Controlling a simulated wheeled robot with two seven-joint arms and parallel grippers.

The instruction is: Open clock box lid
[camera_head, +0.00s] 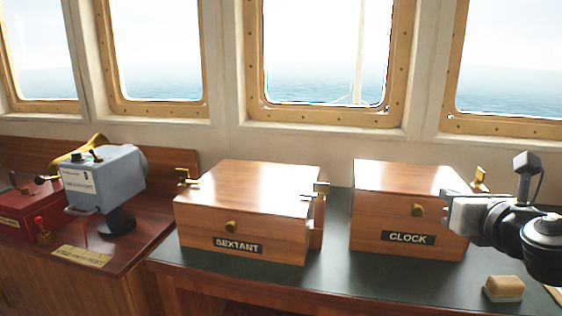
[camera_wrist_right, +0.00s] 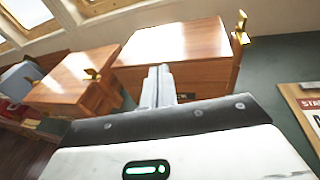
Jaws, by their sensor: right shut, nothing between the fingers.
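The clock box (camera_head: 385,235) is a wooden box with a CLOCK label and a round brass knob (camera_head: 417,210) on its front. Its lid (camera_head: 400,176) is closed. A brass piece (camera_head: 480,178) stands at its right side. My right gripper (camera_head: 447,212) is shut and empty, in front of the right part of the box. In the right wrist view my gripper fingers (camera_wrist_right: 158,85) are together before the box front, with the clock box lid (camera_wrist_right: 180,40) beyond them. I cannot tell whether they touch the box. My left gripper is not in view.
A closed SEXTANT box (camera_head: 245,210) stands to the left on the same dark-topped counter (camera_head: 330,270). A small tan-topped block (camera_head: 503,288) lies near the front right. A grey device (camera_head: 105,180) and a red box (camera_head: 22,212) stand further left. Windows line the back wall.

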